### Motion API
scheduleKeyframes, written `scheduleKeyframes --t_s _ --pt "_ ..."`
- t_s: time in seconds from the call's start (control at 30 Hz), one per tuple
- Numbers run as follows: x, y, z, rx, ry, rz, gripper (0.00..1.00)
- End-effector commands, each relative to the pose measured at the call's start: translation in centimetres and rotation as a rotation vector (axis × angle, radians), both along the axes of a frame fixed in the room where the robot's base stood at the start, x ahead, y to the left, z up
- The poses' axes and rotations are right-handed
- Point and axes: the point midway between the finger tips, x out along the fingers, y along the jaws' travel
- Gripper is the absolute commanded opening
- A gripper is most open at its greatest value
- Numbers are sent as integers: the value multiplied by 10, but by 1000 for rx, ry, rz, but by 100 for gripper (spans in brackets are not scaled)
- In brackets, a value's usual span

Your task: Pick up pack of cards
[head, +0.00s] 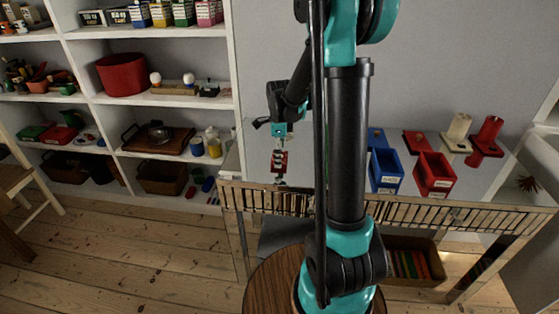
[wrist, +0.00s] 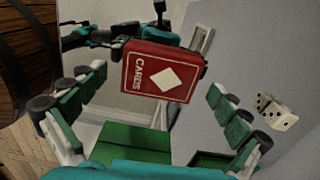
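The pack of cards (wrist: 162,72) is a red box with white lettering and a white diamond, at the upper middle of the wrist view. My gripper (wrist: 158,82) has its green-padded fingers spread wide, one on each side of the picture, with a clear gap between each finger and the pack. In the head view my gripper (head: 279,150) is over the left part of the table, left of my arm column. Small red and white patches show there, too small to tell pack from fingers.
Two dice (wrist: 276,112) lie right of the right finger. Green flat surfaces (wrist: 130,143) show low in the wrist view. On the table stand a blue box (head: 386,172), a red box (head: 434,176) and a red stand (head: 487,137). A loaded white shelf (head: 150,98) is at left.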

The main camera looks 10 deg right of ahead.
Motion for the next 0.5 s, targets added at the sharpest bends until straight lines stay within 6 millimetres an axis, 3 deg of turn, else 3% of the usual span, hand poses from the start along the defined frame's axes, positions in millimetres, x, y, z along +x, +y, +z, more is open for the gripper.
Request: scheduleKeyframes --t_s 0.07,0.4,0.5 --pt "0 0 0 0 0 0 89" --pt "0 0 0 0 0 0 47" --pt "0 0 0 0 0 0 45"
